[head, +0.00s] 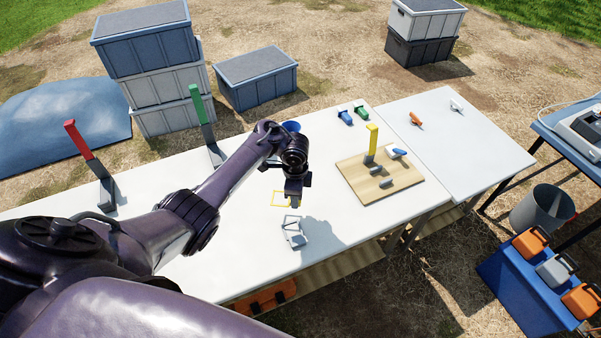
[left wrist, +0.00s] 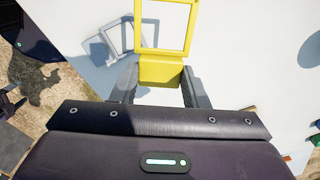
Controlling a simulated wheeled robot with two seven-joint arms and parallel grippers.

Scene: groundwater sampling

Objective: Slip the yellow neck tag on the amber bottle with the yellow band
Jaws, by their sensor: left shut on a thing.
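The yellow neck tag (left wrist: 163,70) is a square open frame with a solid tab, seen in the left wrist view. My left gripper (left wrist: 160,88) is shut on its tab. The height of the tag above the table is hard to tell. I cannot make out an amber bottle with a yellow band in either view. My right gripper is not in view.
A grey open frame piece (head: 293,232) stands on the white table (head: 245,260) near the gripper. A wooden board (head: 413,181) holds a yellow-topped post (head: 372,140) and several small pieces. Red (head: 78,140) and green (head: 197,104) posts stand left. The table's front middle is clear.

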